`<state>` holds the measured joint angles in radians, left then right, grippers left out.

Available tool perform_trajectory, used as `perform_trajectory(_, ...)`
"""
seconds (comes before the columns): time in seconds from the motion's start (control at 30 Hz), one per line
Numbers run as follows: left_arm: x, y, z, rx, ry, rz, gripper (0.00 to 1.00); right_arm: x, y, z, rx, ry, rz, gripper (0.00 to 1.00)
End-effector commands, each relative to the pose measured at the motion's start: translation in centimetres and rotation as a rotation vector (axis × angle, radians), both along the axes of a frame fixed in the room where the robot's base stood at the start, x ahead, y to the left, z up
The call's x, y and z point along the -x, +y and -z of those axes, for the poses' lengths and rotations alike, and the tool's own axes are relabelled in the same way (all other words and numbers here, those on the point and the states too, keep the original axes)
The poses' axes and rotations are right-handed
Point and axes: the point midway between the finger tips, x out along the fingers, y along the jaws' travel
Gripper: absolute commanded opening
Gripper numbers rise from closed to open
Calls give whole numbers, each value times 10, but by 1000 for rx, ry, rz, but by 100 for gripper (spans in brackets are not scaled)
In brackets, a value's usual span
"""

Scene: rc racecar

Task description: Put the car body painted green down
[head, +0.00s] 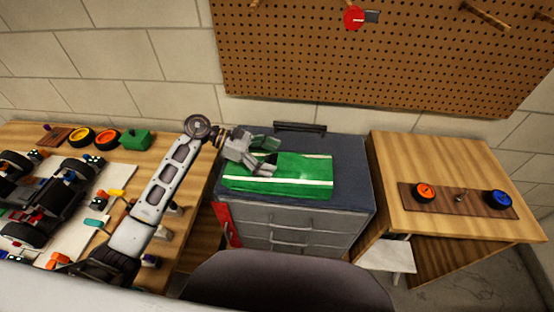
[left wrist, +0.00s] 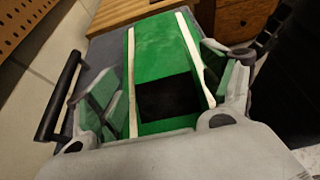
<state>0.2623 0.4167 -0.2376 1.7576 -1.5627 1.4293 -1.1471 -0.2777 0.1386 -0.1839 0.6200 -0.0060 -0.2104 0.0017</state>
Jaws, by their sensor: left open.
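The green car body (head: 300,172) with pale stripes lies on the dark top of the grey drawer cabinet (head: 350,165). My left gripper (head: 267,156) is over the left end of the car body, with its jaws open. In the left wrist view the car body (left wrist: 160,60) runs between the two spread fingers (left wrist: 165,95), and a dark opening shows in it. I cannot tell whether a finger touches it. My right gripper is not in view.
A wooden table at left holds a car chassis (head: 45,203), wheels (head: 81,138) and a green block (head: 135,140). A wooden table at right holds a board (head: 458,200) with two wheels. A dark rounded chair back (head: 275,283) stands in front of the cabinet.

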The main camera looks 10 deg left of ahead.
Motion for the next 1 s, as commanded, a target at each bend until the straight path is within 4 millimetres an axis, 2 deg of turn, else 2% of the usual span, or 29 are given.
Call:
perform_trajectory(0.2,-1,27,-10,-2,-1,-2,81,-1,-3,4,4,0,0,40)
perform_trajectory(0.57,-1,69,-28,-1,-1,-2,81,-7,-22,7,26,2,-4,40)
perform_trajectory(0.8,0,84,-35,0,0,0,81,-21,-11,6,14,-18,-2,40)
perform_trajectory(1.0,0,87,-37,1,0,0,81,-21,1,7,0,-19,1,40)
